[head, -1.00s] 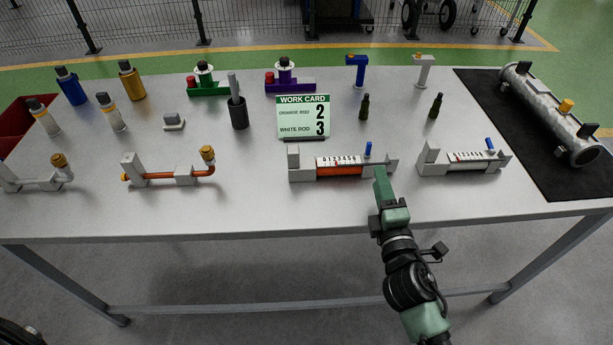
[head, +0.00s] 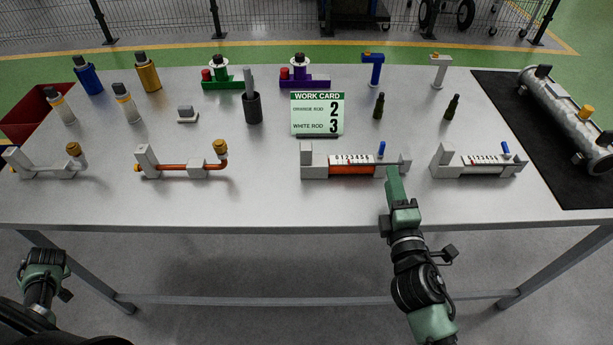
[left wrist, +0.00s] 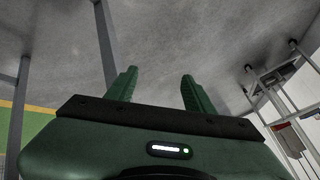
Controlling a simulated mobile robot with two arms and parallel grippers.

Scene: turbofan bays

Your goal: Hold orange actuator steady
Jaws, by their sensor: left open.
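The orange actuator (head: 352,171) lies on the table right of centre, an orange rod in a grey bracket with a white numbered scale above it and a blue peg (head: 381,149) near its right end. My right gripper (head: 393,180) is at the front of its right end. The fingers overlap the bracket there, and whether they grip it is not visible. My left gripper (head: 44,262) is low at the left, in front of the table and far from the actuator. In the left wrist view its two green fingers (left wrist: 159,88) are apart with nothing between them.
A similar white-rod unit (head: 478,166) lies to the right. A work card (head: 318,114) stands behind the actuator, reading orange rod 2, white rod 3. An orange pipe fixture (head: 185,166) is to the left. Bare tabletop lies between that fixture and the actuator.

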